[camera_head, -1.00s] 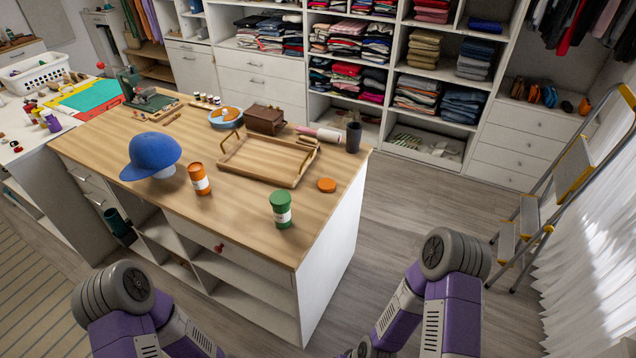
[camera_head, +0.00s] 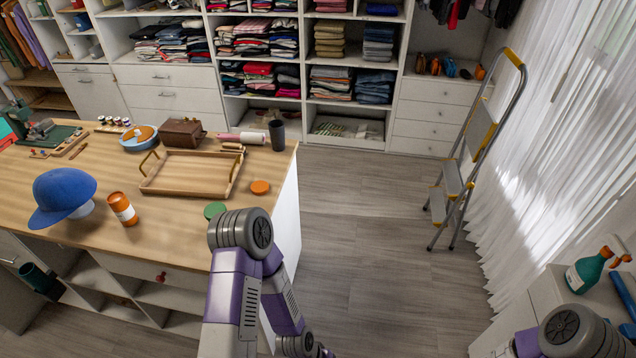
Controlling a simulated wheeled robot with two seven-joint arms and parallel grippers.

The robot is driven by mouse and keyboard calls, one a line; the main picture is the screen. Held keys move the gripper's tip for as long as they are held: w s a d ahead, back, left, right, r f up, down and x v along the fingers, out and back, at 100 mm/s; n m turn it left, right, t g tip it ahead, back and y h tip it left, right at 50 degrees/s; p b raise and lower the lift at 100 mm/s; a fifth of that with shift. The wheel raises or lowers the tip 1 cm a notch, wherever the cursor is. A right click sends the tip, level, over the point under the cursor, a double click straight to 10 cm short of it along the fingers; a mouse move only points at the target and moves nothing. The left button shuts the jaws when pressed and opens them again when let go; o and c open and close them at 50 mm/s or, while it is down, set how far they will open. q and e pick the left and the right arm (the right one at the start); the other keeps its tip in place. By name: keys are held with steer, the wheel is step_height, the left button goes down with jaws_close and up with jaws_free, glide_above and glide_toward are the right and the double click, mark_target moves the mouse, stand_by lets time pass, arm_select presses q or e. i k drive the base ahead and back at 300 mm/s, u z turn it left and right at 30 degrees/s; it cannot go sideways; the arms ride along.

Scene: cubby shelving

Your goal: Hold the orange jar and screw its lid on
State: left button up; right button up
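The orange jar (camera_head: 122,208) with a white band stands upright on the wooden top of the island (camera_head: 175,240), left of centre. Whether its top is open is too small to tell. An orange round lid (camera_head: 260,187) lies flat near the island's right end, apart from the jar. My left arm comes up in front of the island's right end; my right arm shows at the lower right corner. Neither gripper can be seen.
A green-topped jar (camera_head: 214,210) is partly hidden behind my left arm. A blue cap (camera_head: 62,192) and a wooden tray (camera_head: 190,175) flank the orange jar. A dark cup (camera_head: 277,135) stands at the back corner. Floor is clear toward the stepladder (camera_head: 468,150); a spray bottle (camera_head: 588,270) stands right.

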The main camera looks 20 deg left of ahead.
mark_target(119, 204)
steer(key=z, duration=0.1)
steer(key=i, duration=1.55)
steer(key=u, duration=2.95)
